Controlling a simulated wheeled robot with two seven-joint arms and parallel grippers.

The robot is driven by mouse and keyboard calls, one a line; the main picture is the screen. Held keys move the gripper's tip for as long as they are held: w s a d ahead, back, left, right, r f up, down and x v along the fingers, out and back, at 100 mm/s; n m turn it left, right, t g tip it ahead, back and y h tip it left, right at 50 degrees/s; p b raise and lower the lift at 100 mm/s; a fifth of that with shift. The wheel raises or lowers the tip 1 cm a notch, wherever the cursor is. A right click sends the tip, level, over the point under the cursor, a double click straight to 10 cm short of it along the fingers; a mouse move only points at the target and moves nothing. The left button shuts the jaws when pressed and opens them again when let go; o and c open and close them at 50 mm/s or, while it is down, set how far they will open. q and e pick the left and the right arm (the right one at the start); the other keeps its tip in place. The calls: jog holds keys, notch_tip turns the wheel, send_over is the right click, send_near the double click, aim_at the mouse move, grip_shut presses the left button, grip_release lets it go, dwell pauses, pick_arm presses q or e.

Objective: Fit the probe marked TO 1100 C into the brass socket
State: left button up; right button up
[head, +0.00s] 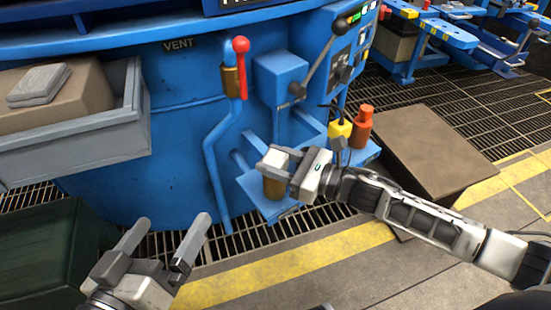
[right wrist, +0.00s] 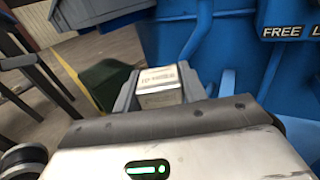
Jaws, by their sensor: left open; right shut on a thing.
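My right gripper (head: 275,160) is shut on a small grey block-topped piece, over the blue bracket plate (head: 254,194) on the furnace front. The right wrist view shows this piece (right wrist: 159,86) between the jaws, with small lettering too blurred to read. A brass cylinder (head: 273,187) shows directly below the jaws at the plate. I cannot tell whether it is the socket or part of the held piece, nor whether the piece is seated. My left gripper (head: 172,222) is open and empty, low in front of the furnace.
An orange-red bottle-shaped thing (head: 363,127) and a yellow piece (head: 340,128) with a black cable stand on the right shelf. A red-handled lever (head: 241,66) is above left. A grey bin (head: 75,143) is at left, a brown box (head: 440,150) at right.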

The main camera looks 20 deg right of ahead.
jog(key=shift+f, duration=0.2)
jog(key=o, duration=0.8)
pick_arm(q)
jog(key=shift+f, duration=0.6)
pick_arm(e)
jog(key=shift+v, duration=1.5)
pick_arm(q)
jog(key=shift+r, duration=0.5)
pick_arm(e)
send_near(285, 166)
jog(key=shift+w+a+r, duration=0.25)
jog(key=shift+w+a, duration=0.1)
jog(key=shift+a, duration=0.1)
